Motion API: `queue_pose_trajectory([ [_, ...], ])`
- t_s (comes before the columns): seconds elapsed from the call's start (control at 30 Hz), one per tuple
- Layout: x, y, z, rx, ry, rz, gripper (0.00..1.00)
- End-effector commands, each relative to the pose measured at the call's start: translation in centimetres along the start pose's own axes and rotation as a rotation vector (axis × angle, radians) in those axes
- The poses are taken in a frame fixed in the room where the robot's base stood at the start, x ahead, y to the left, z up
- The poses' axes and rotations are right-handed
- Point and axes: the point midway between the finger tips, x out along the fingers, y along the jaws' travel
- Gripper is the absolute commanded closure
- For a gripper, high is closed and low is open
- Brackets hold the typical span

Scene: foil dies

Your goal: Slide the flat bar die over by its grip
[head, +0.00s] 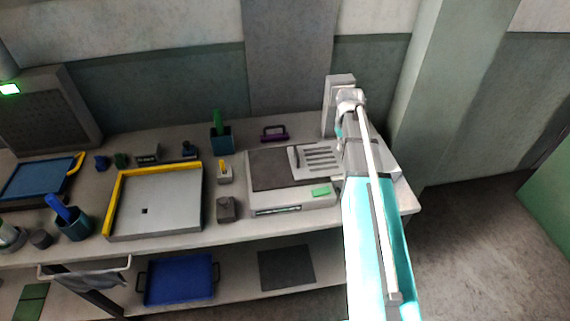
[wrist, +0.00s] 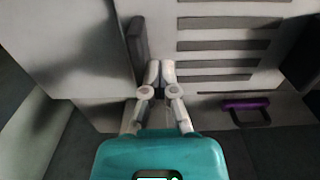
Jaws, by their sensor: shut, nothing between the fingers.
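The flat bar die appears to be the pale slotted plate (head: 323,158) lying on the right part of the press machine. Its dark parallel slots also show at upper right in the wrist view. A dark upright grip (wrist: 137,42) stands at the left of the slots there; in the head view my arm hides it. My gripper (wrist: 160,74) is shut and empty, its fingertips together beside the lower end of the grip. I cannot tell whether they touch it. In the head view the fingers are hidden behind my arm.
The machine has a dark pad (head: 278,170) and a green label (head: 321,191). A purple-handled piece (head: 274,133) lies behind it and shows in the wrist view.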

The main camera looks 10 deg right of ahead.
Motion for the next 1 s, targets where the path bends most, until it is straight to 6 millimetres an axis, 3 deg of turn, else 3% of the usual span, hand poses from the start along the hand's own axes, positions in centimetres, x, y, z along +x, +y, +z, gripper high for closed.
queue_pose_trajectory([
  [1.0, 0.0, 3.7, 0.0, 0.001, 0.0, 0.001, 1.0],
])
